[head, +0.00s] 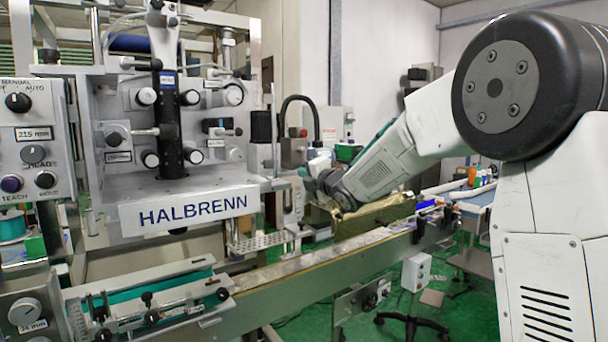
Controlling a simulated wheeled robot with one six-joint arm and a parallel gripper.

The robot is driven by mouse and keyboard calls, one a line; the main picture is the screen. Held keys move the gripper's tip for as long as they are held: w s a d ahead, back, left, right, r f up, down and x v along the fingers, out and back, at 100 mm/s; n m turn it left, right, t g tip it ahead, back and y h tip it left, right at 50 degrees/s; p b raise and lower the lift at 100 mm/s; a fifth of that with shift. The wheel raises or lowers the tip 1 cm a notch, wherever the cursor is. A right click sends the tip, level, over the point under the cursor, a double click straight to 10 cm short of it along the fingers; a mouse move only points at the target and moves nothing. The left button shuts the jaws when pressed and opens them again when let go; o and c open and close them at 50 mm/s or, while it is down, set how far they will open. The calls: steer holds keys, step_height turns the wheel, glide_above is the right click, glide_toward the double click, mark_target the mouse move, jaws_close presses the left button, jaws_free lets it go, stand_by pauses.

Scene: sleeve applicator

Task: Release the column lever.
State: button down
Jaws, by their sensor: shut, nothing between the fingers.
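A black upright column (168,118) stands in front of the grey machine head, above the HALBRENN plate. A short horizontal lever (145,132) sticks out from the column to the left, at about half its height; I take it for the column lever. My arm reaches in from the right and folds at a joint low in the middle of the picture. My gripper (304,172) is small at the arm's far end, right of the machine head, and looks shut and empty. It is well apart from the column and lever. Its fingertips are hard to make out.
A control panel (32,150) with knobs stands at the far left. The HALBRENN plate (190,208) juts out below the column. A conveyor (330,265) runs from lower left to the right. A black hose (298,100) arches between the machine and my arm.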

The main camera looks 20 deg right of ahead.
steer(key=w+d+r+n, duration=0.1)
steer(key=d+n, duration=0.2)
steer(key=n, duration=0.4)
steer(key=w+d+r+n+y, duration=0.1)
steer(key=d+r+n, duration=0.1)
steer(key=d+n, duration=0.2)
steer(key=shift+w+d+r+n, duration=0.2)
steer(key=shift+n, duration=1.6)
steer(key=shift+r, duration=0.1)
steer(key=s+d+f, duration=0.4)
steer(key=s, duration=0.6)
steer(key=shift+f, duration=0.2)
steer(key=shift+d, duration=0.1)
